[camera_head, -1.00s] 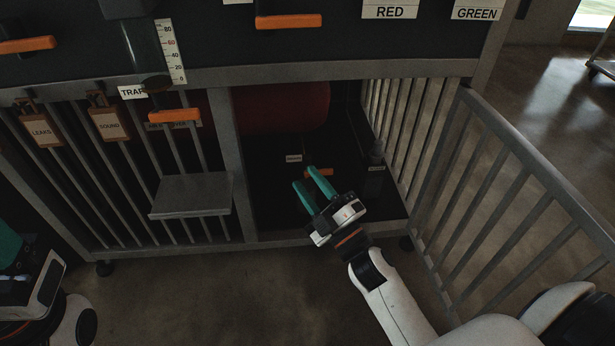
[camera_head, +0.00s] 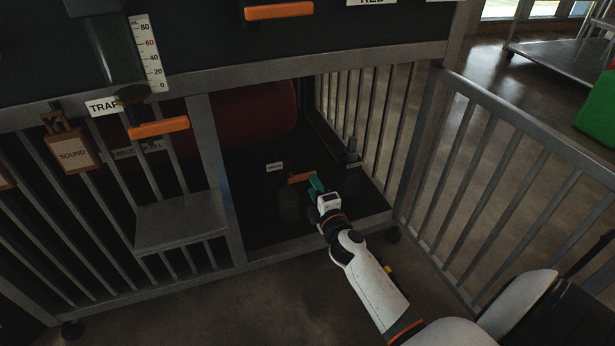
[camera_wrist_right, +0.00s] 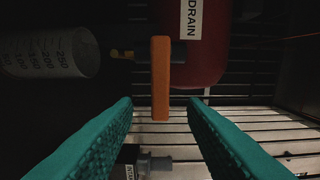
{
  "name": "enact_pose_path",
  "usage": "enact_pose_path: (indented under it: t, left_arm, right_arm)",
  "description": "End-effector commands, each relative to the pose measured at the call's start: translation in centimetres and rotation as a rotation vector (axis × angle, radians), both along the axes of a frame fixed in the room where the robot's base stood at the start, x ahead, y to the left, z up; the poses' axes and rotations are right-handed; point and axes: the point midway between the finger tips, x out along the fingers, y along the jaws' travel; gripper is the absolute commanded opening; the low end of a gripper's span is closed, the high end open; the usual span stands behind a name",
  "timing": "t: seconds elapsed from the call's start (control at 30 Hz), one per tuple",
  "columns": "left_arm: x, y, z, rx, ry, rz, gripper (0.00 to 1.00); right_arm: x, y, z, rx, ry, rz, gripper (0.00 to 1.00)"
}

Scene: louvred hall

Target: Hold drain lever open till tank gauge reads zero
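The drain lever (camera_head: 301,178) is a small orange bar inside the open bay, below the dark red tank (camera_head: 255,118). In the right wrist view the lever (camera_wrist_right: 160,78) stands beside a label reading DRAIN (camera_wrist_right: 191,18) on the red tank. My right gripper (camera_head: 315,186) reaches into the bay. Its two green fingers (camera_wrist_right: 160,103) are open, with the lever between and just beyond their tips. I see no contact. A white scale (camera_head: 149,52) marked 0 to 80 is beside the trap; I cannot tell its level. My left gripper is out of view.
A graduated beaker (camera_wrist_right: 50,55) is near the lever. An open barred gate (camera_head: 500,175) is right of my arm. An orange trap handle (camera_head: 159,128) and a grey shelf (camera_head: 180,222) are left of the bay. A trolley (camera_head: 565,55) and a green box (camera_head: 598,110) are at right.

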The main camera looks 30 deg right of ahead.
Motion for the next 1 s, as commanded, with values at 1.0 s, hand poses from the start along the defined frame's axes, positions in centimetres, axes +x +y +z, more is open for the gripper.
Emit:
enact_pose_path:
  t: [1.0]
  left_arm:
    - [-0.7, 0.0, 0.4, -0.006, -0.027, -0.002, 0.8]
  right_arm:
    - [4.0, -0.9, 0.0, 0.001, 0.0, 0.001, 0.0]
